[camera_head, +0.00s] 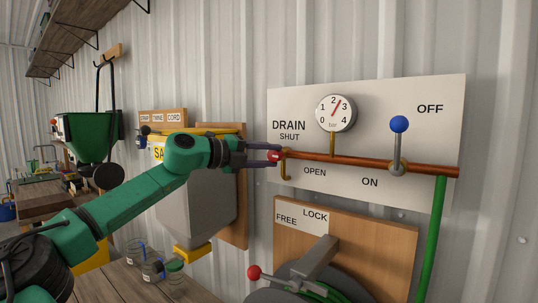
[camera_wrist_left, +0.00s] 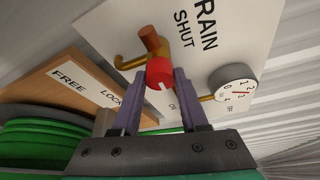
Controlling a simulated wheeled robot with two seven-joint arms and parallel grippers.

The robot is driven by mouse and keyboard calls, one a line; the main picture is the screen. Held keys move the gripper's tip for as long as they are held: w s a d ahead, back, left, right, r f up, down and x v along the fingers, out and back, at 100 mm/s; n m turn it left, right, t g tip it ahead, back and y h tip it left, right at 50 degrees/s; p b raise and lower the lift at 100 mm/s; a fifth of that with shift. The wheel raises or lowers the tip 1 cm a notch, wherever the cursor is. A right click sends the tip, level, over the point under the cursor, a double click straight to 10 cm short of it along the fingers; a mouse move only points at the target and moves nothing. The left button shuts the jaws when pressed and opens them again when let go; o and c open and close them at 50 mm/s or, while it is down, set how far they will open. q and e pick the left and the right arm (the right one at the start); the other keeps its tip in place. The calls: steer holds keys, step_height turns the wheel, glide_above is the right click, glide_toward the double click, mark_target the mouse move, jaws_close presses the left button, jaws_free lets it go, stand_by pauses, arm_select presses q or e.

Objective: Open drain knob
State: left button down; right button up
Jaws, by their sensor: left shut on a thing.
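The drain knob (camera_head: 274,156) is a small red knob at the left end of the copper pipe, beside the DRAIN, SHUT and OPEN lettering on a white panel. A brass spout (camera_head: 286,170) hangs below it. My left gripper (camera_head: 271,156) reaches it from the left and is shut on it. In the left wrist view the red knob (camera_wrist_left: 159,72) sits between the tips of the two purple-grey fingers (camera_wrist_left: 159,80). A pale mark shows on the knob's face. My right gripper is not in view.
A blue-knobbed lever (camera_head: 399,125) stands upright on the pipe, right of a round gauge (camera_head: 335,113). Below are a wooden FREE/LOCK board (camera_head: 390,240) and a red-knobbed handle (camera_head: 254,272). A grey SA-lettered container (camera_head: 195,205) hangs behind my left arm.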

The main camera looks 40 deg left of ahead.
arm_select(q)
steer(key=shift+d+f, duration=0.1)
steer(key=shift+f, duration=0.2)
steer(key=shift+c, duration=2.2)
jaws_free()
steer(key=shift+r, duration=0.15)
steer(key=shift+s, duration=0.1)
steer(key=shift+s+b, duration=0.25)
steer(key=shift+b, duration=0.25)
steer(key=b+v, duration=0.7)
steer(key=v, duration=0.7)
